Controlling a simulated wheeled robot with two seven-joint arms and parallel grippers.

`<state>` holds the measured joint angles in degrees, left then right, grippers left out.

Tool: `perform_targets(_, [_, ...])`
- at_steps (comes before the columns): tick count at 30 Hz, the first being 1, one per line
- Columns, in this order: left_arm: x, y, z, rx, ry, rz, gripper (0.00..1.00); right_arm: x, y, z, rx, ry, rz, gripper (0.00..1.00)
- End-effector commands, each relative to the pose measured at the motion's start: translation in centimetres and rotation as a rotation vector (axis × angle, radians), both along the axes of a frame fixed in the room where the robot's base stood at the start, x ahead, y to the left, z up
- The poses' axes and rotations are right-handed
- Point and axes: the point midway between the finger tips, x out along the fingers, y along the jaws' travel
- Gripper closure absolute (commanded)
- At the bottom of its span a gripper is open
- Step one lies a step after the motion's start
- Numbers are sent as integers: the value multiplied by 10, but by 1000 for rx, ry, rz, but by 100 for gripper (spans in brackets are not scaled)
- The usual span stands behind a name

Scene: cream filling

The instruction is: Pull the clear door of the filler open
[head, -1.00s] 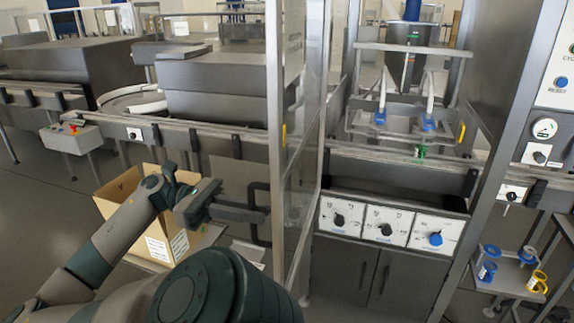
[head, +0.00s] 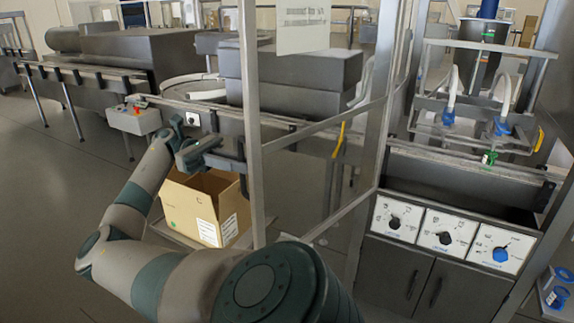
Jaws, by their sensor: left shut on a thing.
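The clear door (head: 310,190) of the filler stands swung out from the machine, its metal-framed pane slanting from the hinge side at right to its free edge post (head: 252,110) at left. A dark bar handle (head: 241,165) sits on that free edge. My left gripper (head: 214,150) is shut on the handle, coming in from the left; the handle partly hides the fingertips. The filler's opening, with white hoses and blue-tipped nozzles (head: 500,127), shows uncovered to the right of the door. My right gripper is not in view.
An open cardboard box (head: 205,208) stands below and behind my left gripper. A conveyor with a grey control box (head: 134,119) runs behind the door. Dial panels (head: 443,238) front the filler. The floor at far left is clear.

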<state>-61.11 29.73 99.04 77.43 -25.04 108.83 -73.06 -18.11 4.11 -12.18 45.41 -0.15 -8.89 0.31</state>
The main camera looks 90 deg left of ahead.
Motion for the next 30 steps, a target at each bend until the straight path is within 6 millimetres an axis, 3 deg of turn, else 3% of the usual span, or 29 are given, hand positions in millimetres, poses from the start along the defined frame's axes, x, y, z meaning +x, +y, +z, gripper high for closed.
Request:
perform_targets(14, [-3, 4, 0, 0, 2, 3, 100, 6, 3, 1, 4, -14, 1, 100])
perform_targets(15, [-3, 4, 0, 0, 2, 3, 83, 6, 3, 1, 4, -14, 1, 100])
perform_targets(17, [-3, 4, 0, 0, 2, 2, 69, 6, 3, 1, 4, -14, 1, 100])
perform_targets(30, [-3, 4, 2, 1, 2, 1, 69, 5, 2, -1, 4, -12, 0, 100])
